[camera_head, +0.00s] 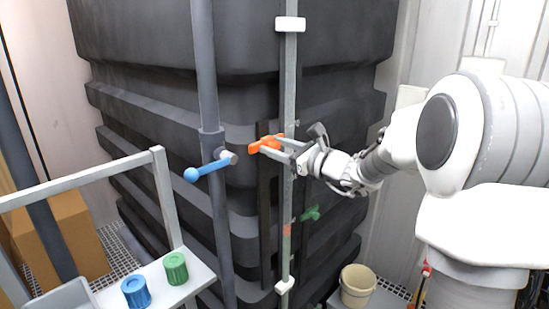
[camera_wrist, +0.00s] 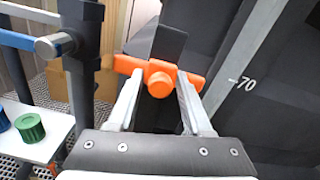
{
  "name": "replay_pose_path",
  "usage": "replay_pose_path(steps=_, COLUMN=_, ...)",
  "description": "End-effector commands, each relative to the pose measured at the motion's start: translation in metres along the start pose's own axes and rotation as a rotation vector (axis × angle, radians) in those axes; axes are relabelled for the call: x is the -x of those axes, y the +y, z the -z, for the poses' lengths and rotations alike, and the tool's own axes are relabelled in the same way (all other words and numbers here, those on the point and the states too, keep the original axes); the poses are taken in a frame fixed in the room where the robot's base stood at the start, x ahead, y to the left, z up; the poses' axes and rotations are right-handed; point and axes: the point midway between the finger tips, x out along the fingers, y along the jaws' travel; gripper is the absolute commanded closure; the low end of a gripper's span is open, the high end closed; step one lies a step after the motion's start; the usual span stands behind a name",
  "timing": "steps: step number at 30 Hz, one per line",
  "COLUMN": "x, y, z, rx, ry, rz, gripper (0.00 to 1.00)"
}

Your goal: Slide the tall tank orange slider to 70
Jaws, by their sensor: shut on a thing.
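The tall dark tank (camera_head: 160,135) fills the middle of the head view. The orange slider (camera_head: 262,146) sits on a dark vertical rail at the tank's front. In the wrist view the orange slider (camera_wrist: 160,70) is a crossbar with a round knob. My gripper (camera_head: 276,147) reaches in from the right and is shut on the slider, with one finger on each side of the knob. The white 70 mark (camera_wrist: 243,83) shows on the tank to the right of the slider, at about the same picture height. Other scale marks cannot be read.
A grey pipe with a blue lever (camera_head: 208,170) stands left of the slider. A green slider (camera_head: 311,213) is lower right. A pale vertical tube (camera_head: 290,90) passes near my gripper. A bucket (camera_head: 357,286) and a shelf with blue and green caps (camera_head: 176,268) are below.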

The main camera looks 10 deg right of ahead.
Motion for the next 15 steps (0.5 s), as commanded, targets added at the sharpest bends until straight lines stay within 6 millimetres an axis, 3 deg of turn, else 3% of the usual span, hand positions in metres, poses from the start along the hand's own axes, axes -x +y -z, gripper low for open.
replay_pose_path(steps=4, x=0.0, y=-0.004, z=-0.017, rx=0.005, ry=-0.001, rz=0.002, gripper=1.0)
replay_pose_path(steps=15, x=0.0, y=-0.005, z=-0.022, rx=0.007, ry=-0.005, rz=0.003, gripper=1.0)
